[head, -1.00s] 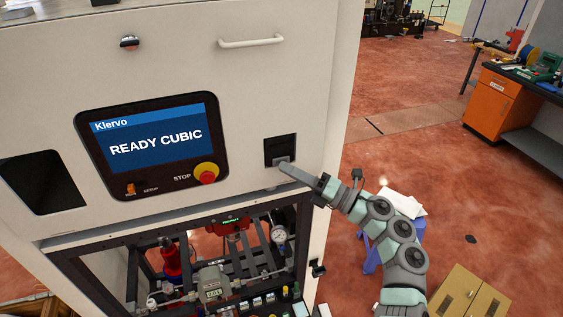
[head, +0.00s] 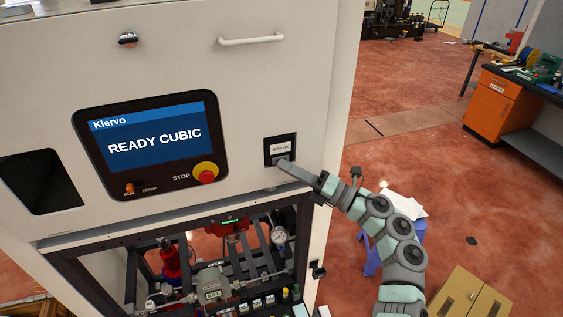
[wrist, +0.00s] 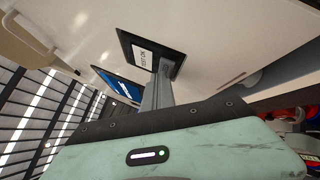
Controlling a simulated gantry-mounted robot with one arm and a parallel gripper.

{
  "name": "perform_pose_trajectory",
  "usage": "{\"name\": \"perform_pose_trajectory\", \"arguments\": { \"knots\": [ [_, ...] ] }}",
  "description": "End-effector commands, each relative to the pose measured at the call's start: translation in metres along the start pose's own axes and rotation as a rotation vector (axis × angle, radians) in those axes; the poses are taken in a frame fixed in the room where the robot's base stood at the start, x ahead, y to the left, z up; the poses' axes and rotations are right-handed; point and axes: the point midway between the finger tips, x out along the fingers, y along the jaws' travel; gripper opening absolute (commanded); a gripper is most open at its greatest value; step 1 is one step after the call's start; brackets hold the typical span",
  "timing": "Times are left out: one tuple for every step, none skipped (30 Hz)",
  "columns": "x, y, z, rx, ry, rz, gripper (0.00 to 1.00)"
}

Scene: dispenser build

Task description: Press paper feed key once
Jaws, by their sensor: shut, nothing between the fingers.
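The small dark printer panel (head: 280,142) is set in the cream cabinet front, right of the screen. A white paper slip (head: 280,149) with dark print that seems to read "TEST OK" shows in it. My gripper (head: 284,164) is shut and empty, with its fingertips at the lower part of the panel. The fingers hide the feed key there, and I cannot tell whether they touch it. In the wrist view the shut fingers (wrist: 159,90) reach toward the panel (wrist: 155,55), with the slip (wrist: 143,55) beside them.
The screen (head: 155,135) reads "READY CUBIC". A red STOP button (head: 205,173) on a yellow ring sits left of my gripper. A handle (head: 251,40) is above. The open bay below holds a gauge (head: 279,236) and fittings.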

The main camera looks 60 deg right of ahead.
Motion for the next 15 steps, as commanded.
{"name": "perform_pose_trajectory", "arguments": {
  "knots": [
    [0.000,0.000,0.000,0.000,0.000,0.000,0.00],
    [0.000,0.000,0.000,0.000,0.000,0.000,0.00],
    [0.000,0.000,0.000,0.000,0.000,0.000,0.00],
    [0.000,0.000,0.000,0.000,0.000,0.000,0.00],
    [-0.001,0.000,0.000,0.000,0.000,0.000,0.00],
    [-0.001,0.001,-0.001,-0.001,0.000,-0.001,0.00],
    [-0.002,0.001,-0.002,-0.001,0.001,-0.001,0.00],
    [-0.003,0.001,-0.002,-0.001,0.001,-0.001,0.00],
    [-0.004,0.002,-0.004,-0.001,0.002,-0.002,0.00],
    [-0.005,0.003,-0.004,-0.001,0.002,-0.002,0.00],
    [-0.006,0.004,-0.005,-0.001,0.002,-0.002,0.00],
    [-0.008,0.005,-0.006,-0.002,0.002,-0.002,0.00],
    [-0.009,0.006,-0.007,-0.002,0.002,-0.002,0.00],
    [-0.010,0.006,-0.007,-0.002,0.001,-0.002,0.00],
    [-0.011,0.007,-0.008,-0.002,0.001,-0.002,0.00]
  ]
}}
